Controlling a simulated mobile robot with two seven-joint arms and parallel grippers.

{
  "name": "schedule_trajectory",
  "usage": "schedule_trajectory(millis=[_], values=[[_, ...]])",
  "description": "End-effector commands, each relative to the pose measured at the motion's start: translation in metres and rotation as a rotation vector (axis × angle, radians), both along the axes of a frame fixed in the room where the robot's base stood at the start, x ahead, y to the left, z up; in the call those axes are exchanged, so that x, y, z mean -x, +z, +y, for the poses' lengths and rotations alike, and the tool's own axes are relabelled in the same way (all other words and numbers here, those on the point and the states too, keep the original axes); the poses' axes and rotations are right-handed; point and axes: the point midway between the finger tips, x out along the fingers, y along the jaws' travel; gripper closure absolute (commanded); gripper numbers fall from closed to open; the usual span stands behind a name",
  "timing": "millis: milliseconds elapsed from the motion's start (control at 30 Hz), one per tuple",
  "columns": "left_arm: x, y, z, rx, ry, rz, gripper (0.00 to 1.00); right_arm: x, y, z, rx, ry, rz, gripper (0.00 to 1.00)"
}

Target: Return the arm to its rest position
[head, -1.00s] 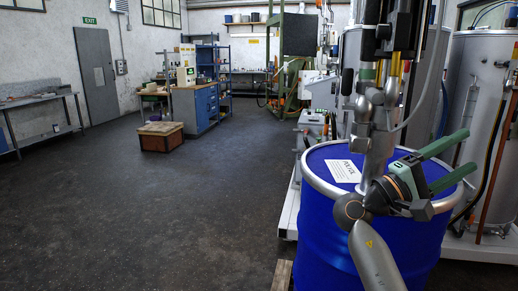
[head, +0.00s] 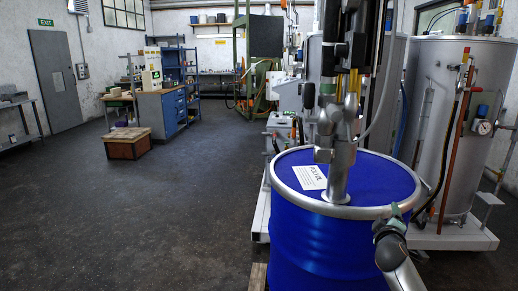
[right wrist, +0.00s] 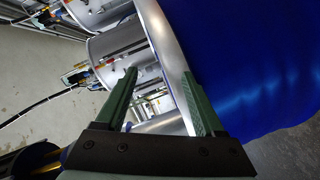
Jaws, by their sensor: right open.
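My right gripper (head: 396,212) is at the right side of the blue drum (head: 325,243) in the head view, mostly hidden behind its own wrist. In the right wrist view its two green fingers (right wrist: 160,76) stand apart with nothing held between them. The drum's blue side (right wrist: 240,60) and grey rim fill the right of that view, close to the right finger. I cannot tell whether the finger touches the drum. A metal pipe fitting (head: 338,150) stands upright on the drum's lid beside a white label (head: 310,176). My left gripper is not in view.
Grey tanks with hoses and a gauge (head: 460,110) stand behind and right of the drum. A wooden pallet edge (head: 258,277) shows under the drum. The dark floor (head: 150,220) to the left is open. A brown box (head: 128,143) and blue cabinet (head: 162,112) stand farther back.

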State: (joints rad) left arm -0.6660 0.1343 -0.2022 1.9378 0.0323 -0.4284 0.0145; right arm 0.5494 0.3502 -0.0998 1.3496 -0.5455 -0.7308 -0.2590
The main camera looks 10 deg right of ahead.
Motion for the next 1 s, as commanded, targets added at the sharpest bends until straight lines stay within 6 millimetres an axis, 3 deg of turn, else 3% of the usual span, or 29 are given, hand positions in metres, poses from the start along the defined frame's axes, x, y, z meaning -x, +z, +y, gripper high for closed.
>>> schedule_trajectory(millis=[200, 367, 400, 567, 767, 1000], values=[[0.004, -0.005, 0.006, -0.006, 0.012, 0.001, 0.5, -0.024, 0.005, 0.055, -0.44, 0.207, -0.212, 0.29], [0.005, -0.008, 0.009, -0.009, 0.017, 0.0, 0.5, -0.031, 0.02, 0.083, -0.72, 0.31, -0.345, 0.29], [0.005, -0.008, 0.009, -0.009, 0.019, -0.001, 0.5, -0.029, 0.015, 0.089, -0.77, 0.325, -0.355, 0.29], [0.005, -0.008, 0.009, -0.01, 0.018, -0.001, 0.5, 0.005, -0.057, 0.118, -0.792, 0.323, -0.244, 0.29], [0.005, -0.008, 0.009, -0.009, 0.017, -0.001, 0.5, 0.067, -0.144, 0.158, -0.853, 0.318, -0.105, 0.29], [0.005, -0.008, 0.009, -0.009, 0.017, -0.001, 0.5, 0.189, -0.243, 0.213, -0.967, 0.286, 0.091, 0.29]])
